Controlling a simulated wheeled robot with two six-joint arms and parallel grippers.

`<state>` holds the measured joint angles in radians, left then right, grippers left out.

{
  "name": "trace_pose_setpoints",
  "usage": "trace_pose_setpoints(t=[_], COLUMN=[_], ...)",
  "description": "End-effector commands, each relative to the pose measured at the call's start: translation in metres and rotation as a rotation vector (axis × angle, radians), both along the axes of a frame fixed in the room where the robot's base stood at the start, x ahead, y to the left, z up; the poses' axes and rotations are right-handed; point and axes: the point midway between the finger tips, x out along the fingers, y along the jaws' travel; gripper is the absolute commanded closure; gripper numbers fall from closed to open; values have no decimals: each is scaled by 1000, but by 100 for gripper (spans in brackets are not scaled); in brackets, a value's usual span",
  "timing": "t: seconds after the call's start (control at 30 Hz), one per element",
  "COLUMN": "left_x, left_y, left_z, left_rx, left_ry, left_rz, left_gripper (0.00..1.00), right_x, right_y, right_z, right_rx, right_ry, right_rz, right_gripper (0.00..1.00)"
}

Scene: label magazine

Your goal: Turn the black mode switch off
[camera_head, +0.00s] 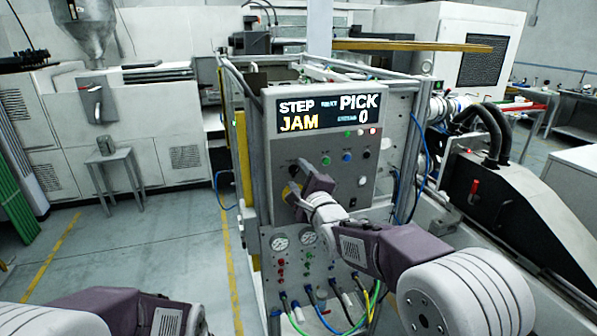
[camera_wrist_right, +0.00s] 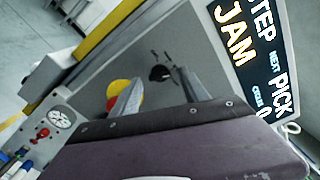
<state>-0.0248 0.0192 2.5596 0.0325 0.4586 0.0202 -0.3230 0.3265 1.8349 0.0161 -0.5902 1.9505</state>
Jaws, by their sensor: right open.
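The black mode switch (camera_wrist_right: 160,72) is a small dark knob with short dark marks beside it on the grey panel, in the right wrist view. In the head view a dark knob (camera_head: 293,169) shows close to my gripper, partly crowded by it. My right gripper (camera_head: 297,186) is at the left part of the panel. In the right wrist view its two fingers (camera_wrist_right: 157,86) are open and empty, spread on either side below the switch. I cannot tell whether they touch the panel. My left arm shows at the bottom left of the head view, its gripper out of frame.
A red and yellow button (camera_wrist_right: 120,95) sits behind the left finger in the wrist view. The lit display (camera_head: 328,112) reads STEP, JAM, PICK. Coloured buttons (camera_head: 347,157) lie right of the gripper. Gauges (camera_head: 280,243) and cables (camera_head: 330,310) are below.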

Motion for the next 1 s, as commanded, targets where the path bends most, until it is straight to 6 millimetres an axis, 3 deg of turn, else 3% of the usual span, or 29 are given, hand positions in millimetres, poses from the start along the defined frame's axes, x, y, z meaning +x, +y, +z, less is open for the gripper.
trace_pose_setpoints(t=[0.33,0.5,0.53,1.0], left_x=[0,0,0,0], left_y=[0,0,0,0], left_z=[2,2,2,-13], left_rx=[0,0,0,0], left_ry=[0,0,0,0], left_rz=[0,0,0,0], left_gripper=[64,64,64,64], right_x=[7,7,7,7], right_y=[2,2,2,2], right_z=[0,-1,-1,-4], right_rx=[0,0,0,-118], right_ry=[0,0,0,-40], right_rz=[0,0,0,1], right_gripper=[50,97,100,100])
